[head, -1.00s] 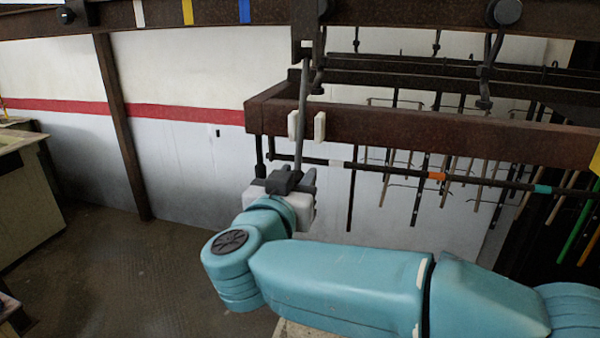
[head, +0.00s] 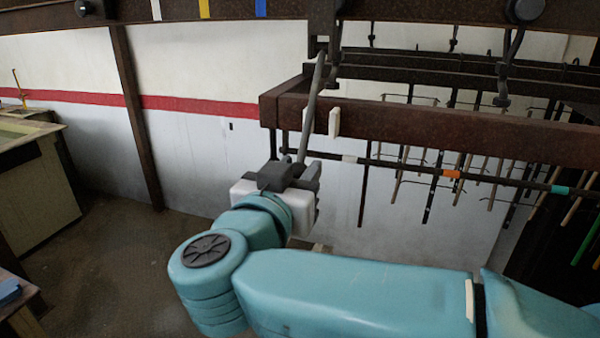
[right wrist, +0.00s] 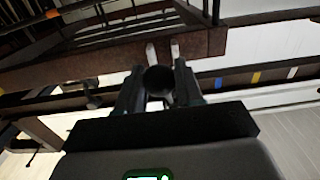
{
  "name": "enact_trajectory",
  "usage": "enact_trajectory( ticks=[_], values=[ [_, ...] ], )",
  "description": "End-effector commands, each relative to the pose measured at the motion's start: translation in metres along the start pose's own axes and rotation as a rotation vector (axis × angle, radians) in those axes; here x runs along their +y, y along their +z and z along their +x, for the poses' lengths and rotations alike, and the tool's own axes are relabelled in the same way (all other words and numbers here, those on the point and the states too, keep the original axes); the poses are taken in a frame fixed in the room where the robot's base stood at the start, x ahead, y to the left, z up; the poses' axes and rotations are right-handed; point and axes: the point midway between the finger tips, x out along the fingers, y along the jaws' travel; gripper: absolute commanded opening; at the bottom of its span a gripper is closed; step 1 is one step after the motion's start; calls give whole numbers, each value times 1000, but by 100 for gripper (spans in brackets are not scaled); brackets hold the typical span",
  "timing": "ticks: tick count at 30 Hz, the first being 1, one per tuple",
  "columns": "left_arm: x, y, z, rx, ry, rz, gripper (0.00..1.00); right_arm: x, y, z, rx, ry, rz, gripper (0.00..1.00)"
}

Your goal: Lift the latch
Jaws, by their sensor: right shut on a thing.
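The latch (head: 312,105) is a thin grey bar that hangs from a dark bracket under the upper rail. It leans, with its lower end to the left. My right gripper (head: 299,167), on the teal arm, is shut on the latch's lower end. In the right wrist view the fingers of my right gripper (right wrist: 158,90) stand on either side of the latch's round dark end (right wrist: 158,80). The contact itself is partly hidden by the fingers. My left gripper is not in view.
A rusty beam (head: 450,135) with a pale plate (head: 335,122) lies just right of the latch. A dark rod (head: 480,178) with coloured bands runs below it, and thin rods hang behind. The upper rail (head: 420,10) crosses overhead. Floor at left (head: 120,260) is clear.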

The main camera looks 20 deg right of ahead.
Motion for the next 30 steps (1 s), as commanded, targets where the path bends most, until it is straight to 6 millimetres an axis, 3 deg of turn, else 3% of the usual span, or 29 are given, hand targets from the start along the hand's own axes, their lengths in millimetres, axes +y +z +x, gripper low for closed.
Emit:
enact_trajectory(
  ticks=[9,30],
  values=[
    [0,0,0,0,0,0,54,1,-28,-24,10,-2,9,19],
    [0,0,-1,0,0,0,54,1,-68,-50,11,-1,9,21]
  ],
)
